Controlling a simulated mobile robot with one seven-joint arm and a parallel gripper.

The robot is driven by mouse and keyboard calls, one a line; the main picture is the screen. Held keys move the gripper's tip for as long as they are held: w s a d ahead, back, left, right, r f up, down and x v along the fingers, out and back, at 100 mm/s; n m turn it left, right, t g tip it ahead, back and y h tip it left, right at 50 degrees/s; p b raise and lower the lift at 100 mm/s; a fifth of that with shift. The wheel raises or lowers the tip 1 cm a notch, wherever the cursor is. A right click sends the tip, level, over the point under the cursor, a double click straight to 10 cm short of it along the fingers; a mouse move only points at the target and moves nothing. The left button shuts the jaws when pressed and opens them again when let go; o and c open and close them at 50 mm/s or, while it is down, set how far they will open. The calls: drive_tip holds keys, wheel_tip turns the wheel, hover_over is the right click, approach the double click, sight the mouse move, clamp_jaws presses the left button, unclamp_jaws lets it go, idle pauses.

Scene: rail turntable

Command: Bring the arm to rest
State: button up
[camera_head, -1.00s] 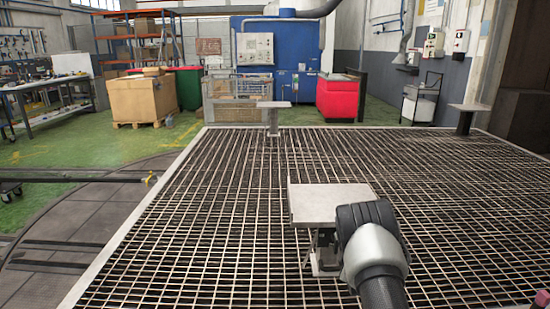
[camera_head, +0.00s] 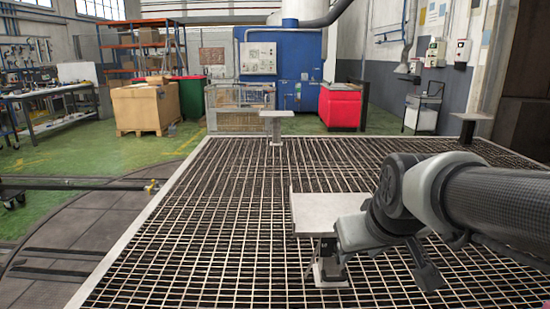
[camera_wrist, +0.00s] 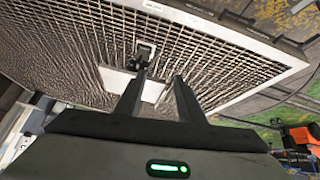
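My arm (camera_head: 470,200) reaches in from the right edge of the head view, bent at a dark joint over the grating. Its end hangs low near the middle, partly hidden by its own links. In the wrist view my gripper (camera_wrist: 161,72) shows two dark fingers standing apart, with nothing held between them. Beyond them is a pale flat plate on a stand (camera_wrist: 118,80). In the head view a pale plate on a short post (camera_head: 318,213) stands on the grating, with my arm covering part of its right side.
A wide metal grating (camera_head: 230,230) with a pale rim fills the front. Two more plate stands (camera_head: 276,115) (camera_head: 471,117) rise at its back. Behind are a cardboard box (camera_head: 145,108), a red bin (camera_head: 340,106) and a blue machine (camera_head: 285,70). Green floor lies left.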

drive_tip(key=s+a+m+g+p, duration=0.1)
drive_tip(key=s+a+m, duration=0.1)
drive_tip(key=s, duration=1.1)
wheel_tip(320, 180, up, 27)
drive_tip(key=p, duration=2.7)
drive_tip(key=shift+w+d+f, duration=0.15)
drive_tip(key=shift+w, duration=0.05)
